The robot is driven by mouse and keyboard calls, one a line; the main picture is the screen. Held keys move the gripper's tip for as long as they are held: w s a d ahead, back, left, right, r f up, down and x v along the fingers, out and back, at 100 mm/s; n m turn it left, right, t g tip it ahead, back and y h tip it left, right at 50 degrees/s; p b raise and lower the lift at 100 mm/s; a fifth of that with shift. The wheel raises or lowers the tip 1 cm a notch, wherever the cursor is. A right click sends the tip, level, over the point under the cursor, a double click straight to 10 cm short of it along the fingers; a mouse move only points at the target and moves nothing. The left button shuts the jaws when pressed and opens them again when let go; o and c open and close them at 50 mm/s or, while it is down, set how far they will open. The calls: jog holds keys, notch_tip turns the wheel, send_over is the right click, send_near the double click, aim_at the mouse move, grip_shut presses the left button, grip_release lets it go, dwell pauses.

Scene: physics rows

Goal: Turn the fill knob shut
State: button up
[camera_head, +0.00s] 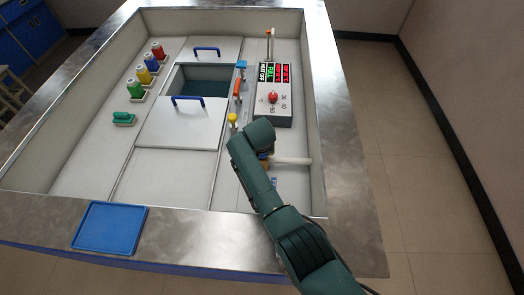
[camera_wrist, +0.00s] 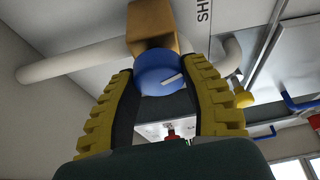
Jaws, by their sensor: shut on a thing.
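The fill knob (camera_wrist: 162,76) is a round blue knob with a white pointer line, mounted on a brass-coloured block (camera_wrist: 152,24) on a white pipe (camera_wrist: 75,60). In the wrist view my gripper (camera_wrist: 166,84) has its two yellow ribbed fingers closed on either side of the knob. The white line slants up to the right. Part of dark lettering beginning "SH" shows on the panel beside the block. In the head view my arm hides the knob; only a bit of the brass block (camera_head: 264,163) shows beside the gripper.
A control box (camera_head: 272,100) with lit displays and a red knob stands just beyond my arm. A yellow-topped knob (camera_head: 232,119) and an orange handle (camera_head: 237,88) are to its left. A basin opening (camera_head: 205,82) lies between blue-handled panels. A blue tray (camera_head: 110,228) sits on the front rim.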

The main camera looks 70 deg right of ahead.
jog(key=m+b, duration=0.1)
jog(key=m, duration=0.1)
jog(key=f+m+g+b, duration=0.1)
jog(key=shift+a+m, duration=0.1)
jog(key=shift+m, duration=0.3)
jog(key=shift+r+m+g+b, duration=0.1)
jog(key=shift+m+g+b, duration=0.3)
jog(key=shift+m+b, duration=0.15)
jog(key=shift+r, duration=0.1)
jog(key=o, duration=1.2)
jog(key=shift+r, duration=0.2)
jog(key=shift+r, duration=0.1)
jog(key=shift+r, duration=0.35)
jog(key=v, duration=1.1)
jog(key=shift+a, duration=0.2)
